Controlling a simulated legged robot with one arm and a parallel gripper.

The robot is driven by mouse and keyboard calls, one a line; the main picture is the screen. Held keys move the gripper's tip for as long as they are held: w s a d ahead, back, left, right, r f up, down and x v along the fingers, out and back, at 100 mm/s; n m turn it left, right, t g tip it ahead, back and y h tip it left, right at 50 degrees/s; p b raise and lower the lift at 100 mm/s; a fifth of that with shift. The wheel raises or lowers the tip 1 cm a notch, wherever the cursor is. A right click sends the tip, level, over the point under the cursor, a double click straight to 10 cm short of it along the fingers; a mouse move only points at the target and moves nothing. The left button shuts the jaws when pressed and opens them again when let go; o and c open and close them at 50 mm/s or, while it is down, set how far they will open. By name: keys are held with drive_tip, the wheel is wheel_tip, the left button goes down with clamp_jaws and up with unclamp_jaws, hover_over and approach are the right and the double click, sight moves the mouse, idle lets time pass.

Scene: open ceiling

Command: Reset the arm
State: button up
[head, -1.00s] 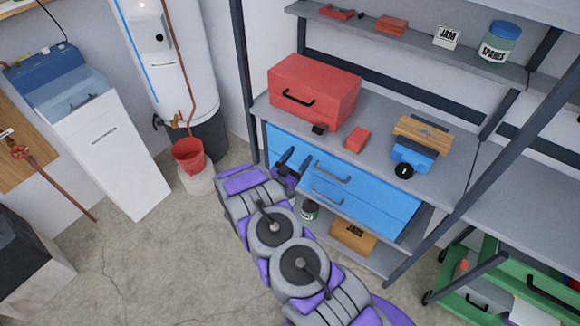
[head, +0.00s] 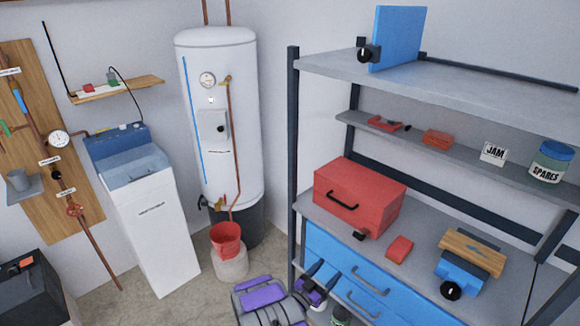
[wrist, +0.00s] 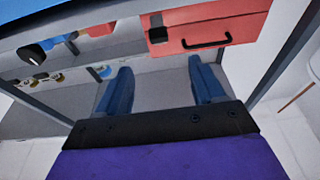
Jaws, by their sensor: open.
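My gripper (head: 316,282) is at the bottom of the head view, on the purple and grey arm. It is in front of the left end of the blue drawers (head: 352,262); I cannot tell whether it touches them. In the wrist view my gripper (wrist: 160,66) has its two dark blue fingers spread wide apart, with nothing between them. Most of the arm is below the bottom edge of the head view.
A red toolbox (head: 357,198), a small red box (head: 399,249) and a blue tool (head: 460,272) stand on the workbench (head: 425,235). A dark shelf post (head: 294,150) rises beside the arm. A red bucket (head: 226,240) and a white water heater (head: 218,120) are left.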

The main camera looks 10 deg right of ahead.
drive_tip(key=w+a+r+n+g+y, duration=0.1)
drive_tip(key=w+a+r+y, duration=0.4)
drive_tip(key=w+a+y, duration=0.45)
drive_tip(key=s+a+r+n+g+y, duration=0.35)
drive_tip(key=s+a+r+y, duration=0.5)
drive_tip(key=r, duration=0.45)
drive_tip(key=s+d+r+n+g+y, duration=0.1)
drive_tip(key=s+r+n+g, duration=0.15)
drive_tip(key=s, duration=0.75)
drive_tip(key=s+d+r+n+g, duration=0.15)
drive_tip(key=s+r, duration=0.25)
drive_tip(key=s, duration=0.5)
drive_tip(key=s+d+r+n+g+h, duration=0.1)
drive_tip(key=s+d+g, duration=0.2)
drive_tip(key=s, duration=1)
drive_tip(key=s+d+r+n+g+h, duration=0.1)
drive_tip(key=s+d+r+g, duration=0.1)
drive_tip(key=s+d, duration=0.5)
drive_tip(key=s+g, duration=0.1)
drive_tip(key=s, duration=0.5)
drive_tip(key=shift+s+d+r+h, duration=0.15)
drive_tip(key=shift+s+d+h, duration=0.05)
drive_tip(key=shift+h, duration=0.1)
